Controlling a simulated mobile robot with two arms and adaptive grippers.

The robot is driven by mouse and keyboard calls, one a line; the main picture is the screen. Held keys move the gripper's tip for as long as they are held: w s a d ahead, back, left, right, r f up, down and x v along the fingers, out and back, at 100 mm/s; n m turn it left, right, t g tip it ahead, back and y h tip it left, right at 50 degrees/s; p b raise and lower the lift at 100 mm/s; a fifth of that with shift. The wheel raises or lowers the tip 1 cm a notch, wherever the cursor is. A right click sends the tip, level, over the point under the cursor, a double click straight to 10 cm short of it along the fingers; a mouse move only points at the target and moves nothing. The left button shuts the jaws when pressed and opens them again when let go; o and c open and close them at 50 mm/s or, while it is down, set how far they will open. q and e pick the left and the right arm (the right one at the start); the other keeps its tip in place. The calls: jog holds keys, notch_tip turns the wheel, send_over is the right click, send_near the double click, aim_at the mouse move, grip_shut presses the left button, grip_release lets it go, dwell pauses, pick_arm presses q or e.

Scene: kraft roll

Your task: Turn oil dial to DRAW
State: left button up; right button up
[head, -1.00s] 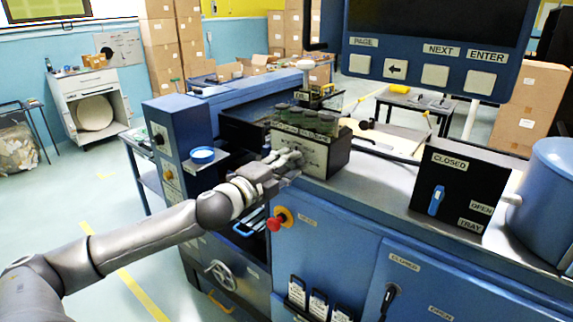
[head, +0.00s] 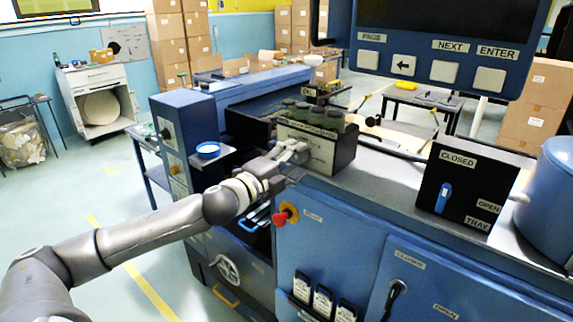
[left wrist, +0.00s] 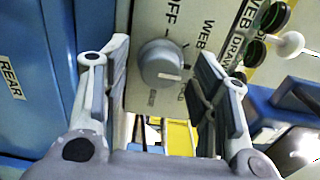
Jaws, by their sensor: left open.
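The oil dial (left wrist: 162,64) is a round grey knob on a cream panel (left wrist: 150,22) in the left wrist view. A pale mark shows on its lower right part. OFF, WEB and DRAW lettering is beside it, turned sideways; smaller lettering is partly hidden. My left gripper (left wrist: 163,62) is open, with one finger on each side of the dial and gaps visible between. In the head view the left gripper (head: 296,152) is at the cream front of the black box (head: 345,150) and hides the dial there. My right gripper is not in view.
Dark-green-capped jars (head: 312,115) stand on the box. A red emergency button (head: 281,218) sits below my left wrist. A blue dish (head: 208,150) is to the left. A button panel (head: 430,62) overhangs at upper right. A lever box (head: 462,190) stands right, beyond clear counter.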

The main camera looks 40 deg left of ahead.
pick_arm(q)
jog(key=shift+s+f, duration=0.1)
jog(key=shift+s, duration=0.05)
jog(key=shift+s+a, duration=0.15)
jog(key=shift+s, duration=0.95)
jog(key=s, duration=0.9)
jog(key=shift+s+a, duration=0.25)
jog(key=shift+a, duration=0.05)
